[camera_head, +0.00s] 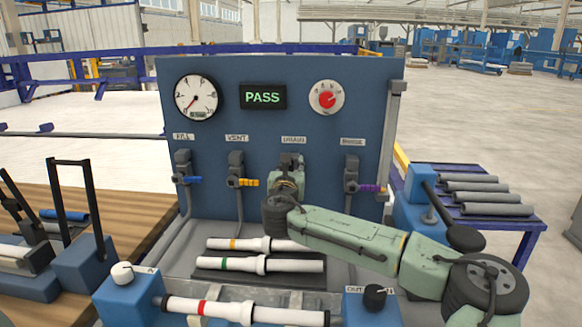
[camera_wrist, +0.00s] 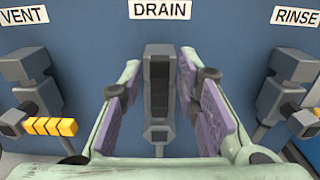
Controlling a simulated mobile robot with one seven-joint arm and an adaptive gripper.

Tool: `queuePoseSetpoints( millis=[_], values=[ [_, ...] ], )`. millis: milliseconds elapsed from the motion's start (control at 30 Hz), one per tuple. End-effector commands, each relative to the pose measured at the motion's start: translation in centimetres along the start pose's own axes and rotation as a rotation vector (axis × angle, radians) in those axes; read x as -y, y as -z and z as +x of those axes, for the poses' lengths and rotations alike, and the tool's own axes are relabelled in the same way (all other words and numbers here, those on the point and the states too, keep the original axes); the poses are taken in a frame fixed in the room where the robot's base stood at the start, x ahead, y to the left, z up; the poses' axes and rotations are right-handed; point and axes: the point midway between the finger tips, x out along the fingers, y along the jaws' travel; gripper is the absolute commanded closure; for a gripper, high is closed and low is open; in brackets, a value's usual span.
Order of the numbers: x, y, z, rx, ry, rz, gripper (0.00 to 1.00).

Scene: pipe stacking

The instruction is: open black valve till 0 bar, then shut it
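The drain valve (camera_wrist: 158,132) stands under the DRAIN label (camera_wrist: 162,9) in the wrist view, with a dark upright part facing me.
A display (camera_head: 263,97) reads PASS beside a red knob (camera_head: 327,99). The yellow vent handle (camera_head: 248,183) is left of my gripper and the purple rinse handle (camera_head: 370,188) right. A blue-handled valve (camera_head: 187,180) is farther left. White pipes (camera_head: 262,264) lie below my arm.

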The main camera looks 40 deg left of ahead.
Motion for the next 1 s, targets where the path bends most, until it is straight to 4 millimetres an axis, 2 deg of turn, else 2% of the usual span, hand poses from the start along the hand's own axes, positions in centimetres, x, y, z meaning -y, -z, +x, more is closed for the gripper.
queuePoseSetpoints(
  millis=[67, 400, 1000],
  values=[
    [0.01, 0.00, -0.01, 0.000, 0.000, 0.000, 0.78],
    [0.01, 0.00, -0.02, 0.000, 0.000, 0.000, 1.00],
    [0.04, 0.01, -0.02, 0.000, 0.001, 0.000, 1.00]
  ],
)
